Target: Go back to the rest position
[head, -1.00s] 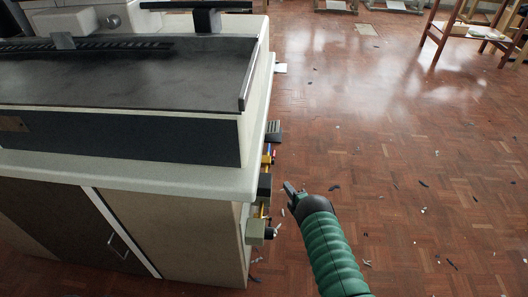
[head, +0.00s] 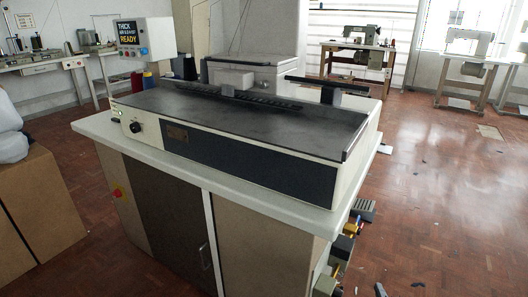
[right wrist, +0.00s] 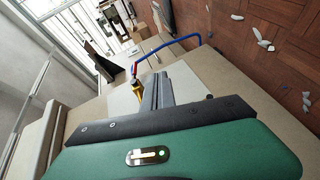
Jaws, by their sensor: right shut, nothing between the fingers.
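My right gripper (head: 381,290) just shows at the bottom edge of the head view, to the right of the buttonhole station's cabinet end. In the right wrist view, its dark fingers (right wrist: 156,90) are together with nothing between them. My left gripper is in neither view. The buttonhole station (head: 240,185) fills the middle of the head view, with a dark top plate (head: 230,110). Its control box (head: 131,38) shows a screen that reads READY.
Fittings (head: 350,230) stick out from the station's right end, close to my right gripper. Cardboard boxes (head: 40,215) stand at the left. Sewing tables (head: 357,55) stand at the back. The parquet floor (head: 450,220) at the right is mostly open, with small scraps.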

